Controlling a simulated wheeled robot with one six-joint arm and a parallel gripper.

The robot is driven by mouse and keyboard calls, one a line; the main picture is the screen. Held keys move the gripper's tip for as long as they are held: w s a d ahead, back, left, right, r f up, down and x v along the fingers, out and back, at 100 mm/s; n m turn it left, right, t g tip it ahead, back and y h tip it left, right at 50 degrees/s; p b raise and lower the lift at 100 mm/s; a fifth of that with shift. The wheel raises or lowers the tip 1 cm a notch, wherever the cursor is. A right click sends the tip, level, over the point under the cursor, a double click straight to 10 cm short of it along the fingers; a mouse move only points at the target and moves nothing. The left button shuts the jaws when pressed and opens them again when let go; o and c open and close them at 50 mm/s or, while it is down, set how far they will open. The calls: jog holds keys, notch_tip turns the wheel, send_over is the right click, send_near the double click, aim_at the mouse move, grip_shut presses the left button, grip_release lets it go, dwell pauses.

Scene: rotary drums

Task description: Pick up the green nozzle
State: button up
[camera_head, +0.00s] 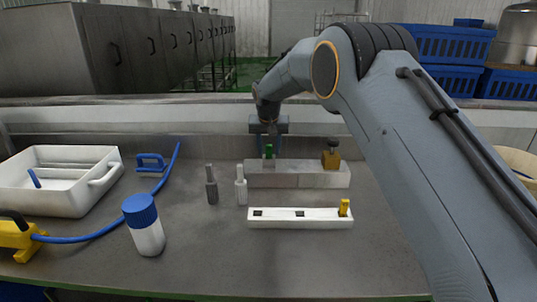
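The green nozzle (268,151) stands upright at the left end of a grey stepped block (300,178) at the back of the table. My gripper (268,147) points down right above it. Its two fingers stand apart, one on each side of the nozzle, with what looks like a small gap to it. The upper part of the nozzle is between the fingers; its lower end is hidden by the block.
A brown nozzle (331,158) sits at the block's right end. In front lies a white holder (300,223) with a yellow nozzle (344,208). Dark (211,188) and pale (241,188) nozzles stand left. A blue-capped bottle (146,235), hose and white tub (60,197) occupy the left.

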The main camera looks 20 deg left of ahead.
grip_shut()
notch_tip(320, 180, up, 10)
jog(key=b, duration=0.3)
dwell(0.4)
jog(key=shift+r+p, duration=2.2)
jog(key=shift+r, duration=0.8)
